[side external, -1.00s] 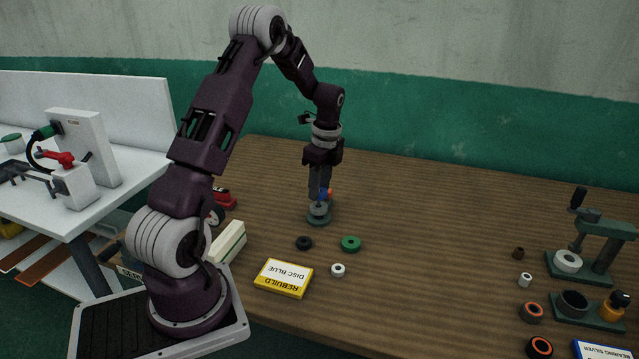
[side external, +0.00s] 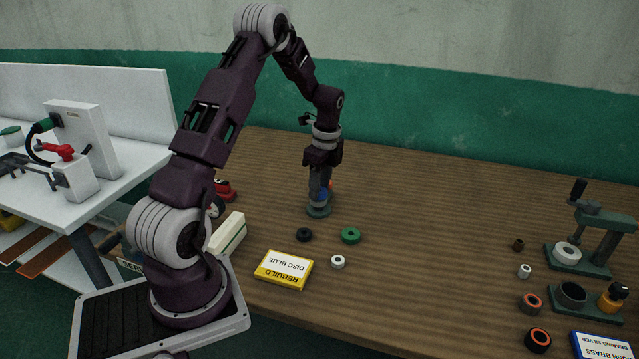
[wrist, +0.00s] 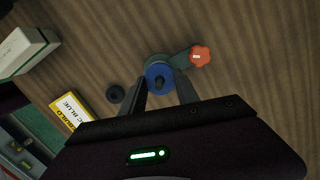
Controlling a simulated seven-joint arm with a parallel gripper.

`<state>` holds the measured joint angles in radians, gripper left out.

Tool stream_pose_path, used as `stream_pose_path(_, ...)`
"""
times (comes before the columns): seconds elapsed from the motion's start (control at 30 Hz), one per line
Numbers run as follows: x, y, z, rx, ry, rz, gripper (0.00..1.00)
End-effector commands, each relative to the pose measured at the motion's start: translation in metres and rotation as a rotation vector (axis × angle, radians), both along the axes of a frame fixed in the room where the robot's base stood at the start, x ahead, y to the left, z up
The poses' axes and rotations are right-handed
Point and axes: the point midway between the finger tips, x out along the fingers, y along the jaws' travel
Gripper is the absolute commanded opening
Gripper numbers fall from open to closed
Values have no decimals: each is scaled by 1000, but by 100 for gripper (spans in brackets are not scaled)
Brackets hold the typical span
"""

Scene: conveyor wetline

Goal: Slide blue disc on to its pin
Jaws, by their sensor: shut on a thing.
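The blue disc (wrist: 154,73) is between the fingers of my gripper (wrist: 161,88) in the wrist view. My gripper is shut on it. A dark pin end (wrist: 159,84) shows at the disc's centre; how far the disc sits down it cannot be told. Below is the grey-green fixture base (side external: 319,211), with an orange-red knob (wrist: 200,56) on its arm. In the side view my gripper (side external: 320,198) points straight down just over this base. The fingers cover most of the disc (side external: 324,195) there, and the pin is hidden.
A black ring (side external: 304,235), a green ring (side external: 351,235) and a white ring (side external: 338,262) lie in front of the fixture. A yellow box (side external: 284,268) labelled "REBUILD DISC BLUE" lies nearer. A press (side external: 592,240) stands far right. The table's middle right is clear.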

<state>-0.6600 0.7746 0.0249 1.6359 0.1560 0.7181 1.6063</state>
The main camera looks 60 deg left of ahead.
Motion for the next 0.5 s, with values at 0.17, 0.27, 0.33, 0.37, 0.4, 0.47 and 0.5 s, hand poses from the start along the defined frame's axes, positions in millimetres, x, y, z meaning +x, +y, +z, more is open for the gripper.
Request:
stream_pose_path(0.17, 0, 0, -5, -1, 2, 0, 0)
stream_pose_path(0.27, 0, 0, -6, 0, 1, 0, 39)
stream_pose_path(0.33, 0, 0, -6, 0, 1, 0, 53)
stream_pose_path(0.37, 0, 0, -6, 0, 1, 0, 58)
stream_pose_path(0.4, 0, 0, -6, 0, 1, 0, 62)
stream_pose_path(0.47, 0, 0, -6, 0, 1, 0, 62)
stream_pose_path(0.5, 0, 0, -6, 0, 1, 0, 62)
